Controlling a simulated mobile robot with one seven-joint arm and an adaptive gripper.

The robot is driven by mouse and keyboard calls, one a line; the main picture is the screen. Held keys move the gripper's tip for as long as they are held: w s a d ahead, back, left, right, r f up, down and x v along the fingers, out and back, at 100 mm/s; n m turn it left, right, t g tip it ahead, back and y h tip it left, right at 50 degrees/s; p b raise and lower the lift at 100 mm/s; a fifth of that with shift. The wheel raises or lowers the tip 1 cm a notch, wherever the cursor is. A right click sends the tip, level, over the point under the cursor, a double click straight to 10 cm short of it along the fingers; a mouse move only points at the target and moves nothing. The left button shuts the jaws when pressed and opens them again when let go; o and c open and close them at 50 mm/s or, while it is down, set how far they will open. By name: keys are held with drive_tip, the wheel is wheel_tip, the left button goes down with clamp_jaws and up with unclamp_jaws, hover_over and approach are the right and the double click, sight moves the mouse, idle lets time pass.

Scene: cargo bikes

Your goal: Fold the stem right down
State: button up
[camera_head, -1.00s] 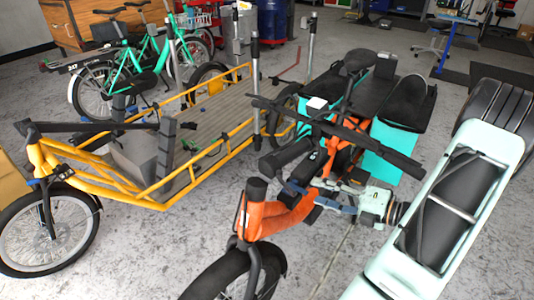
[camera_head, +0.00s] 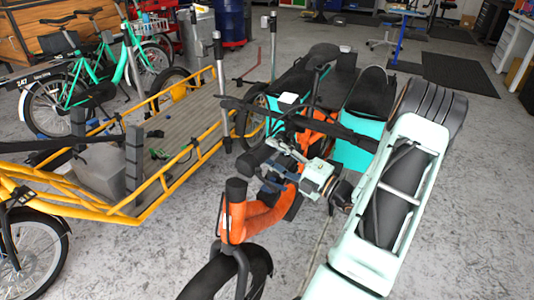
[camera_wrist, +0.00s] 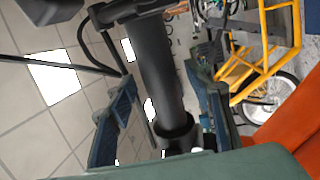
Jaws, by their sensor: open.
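The orange cargo bike (camera_head: 262,222) stands in the middle of the head view. A thick black tube that looks like its stem (camera_head: 251,163) lies at a slant above the orange frame, below the black handlebar (camera_head: 300,121). My gripper (camera_head: 277,168) reaches in from the right at this tube, and its fingers partly hide it. In the wrist view the black stem (camera_wrist: 158,70) runs between the two spread blue fingers of my gripper (camera_wrist: 165,95). The fingers are open on either side of it. I cannot tell whether either touches it.
A yellow cargo bike (camera_head: 150,205) with a flat wooden deck stands on the left. Green bikes (camera_head: 95,75) are behind it. Black seats and teal side panels (camera_head: 352,152) sit behind the handlebar. Grey floor (camera_head: 465,200) is clear on the right.

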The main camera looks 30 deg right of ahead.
drive_tip(key=shift+x, duration=1.05)
clamp_jaws()
